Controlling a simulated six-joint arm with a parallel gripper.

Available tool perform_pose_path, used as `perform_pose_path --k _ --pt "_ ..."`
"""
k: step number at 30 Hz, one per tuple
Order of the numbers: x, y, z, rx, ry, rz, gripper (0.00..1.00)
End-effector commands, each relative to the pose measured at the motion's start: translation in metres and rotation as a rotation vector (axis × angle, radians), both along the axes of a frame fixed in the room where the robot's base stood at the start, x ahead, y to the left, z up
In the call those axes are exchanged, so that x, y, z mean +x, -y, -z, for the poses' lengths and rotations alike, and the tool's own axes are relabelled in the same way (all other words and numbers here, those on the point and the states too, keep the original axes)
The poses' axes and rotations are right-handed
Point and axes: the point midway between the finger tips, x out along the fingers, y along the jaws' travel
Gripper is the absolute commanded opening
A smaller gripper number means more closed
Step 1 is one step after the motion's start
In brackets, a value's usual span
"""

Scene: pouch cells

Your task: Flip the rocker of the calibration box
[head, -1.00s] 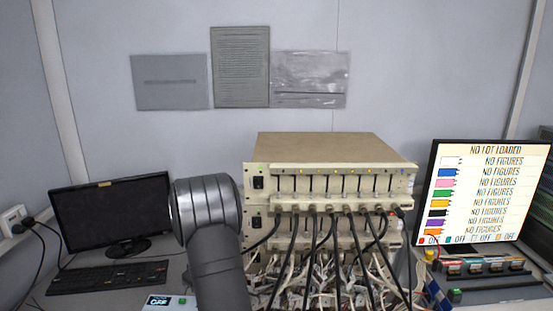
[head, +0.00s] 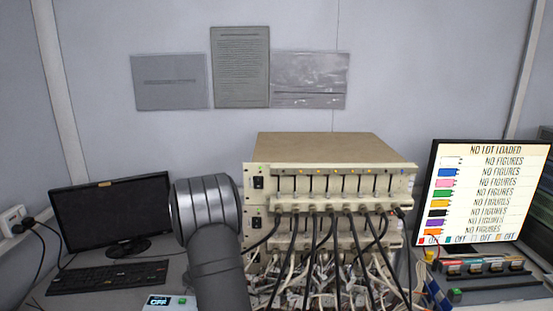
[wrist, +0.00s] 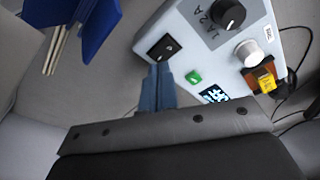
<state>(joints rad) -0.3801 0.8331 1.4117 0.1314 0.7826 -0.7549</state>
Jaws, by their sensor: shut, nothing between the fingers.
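The calibration box (wrist: 190,50) is a pale grey box in the wrist view. Its black rocker (wrist: 163,47) sits near the box's left corner. A green button (wrist: 194,77), a lit display (wrist: 214,94), a black knob (wrist: 229,13) and a white knob (wrist: 249,52) are on the same face. My gripper (wrist: 158,68) is shut and empty, its fingertips just below the rocker in the picture; I cannot tell whether they touch it. In the head view, a display reading OFF (head: 158,301) shows at the bottom edge; my gripper is out of sight there.
A yellow and orange connector (wrist: 263,82) with dark cables is at the box's right. Blue panels (wrist: 85,25) stand at the upper left of the wrist view. In the head view, a cabled rack (head: 330,180) stands right of my arm, and a keyboard (head: 107,278) lies left.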

Motion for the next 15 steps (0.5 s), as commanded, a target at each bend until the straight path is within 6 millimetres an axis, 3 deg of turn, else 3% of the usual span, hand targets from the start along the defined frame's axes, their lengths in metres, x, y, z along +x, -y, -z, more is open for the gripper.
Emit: perform_pose_path --k 15 --pt "-0.0002 0.0 0.0084 0.0 -0.001 0.0 0.0"
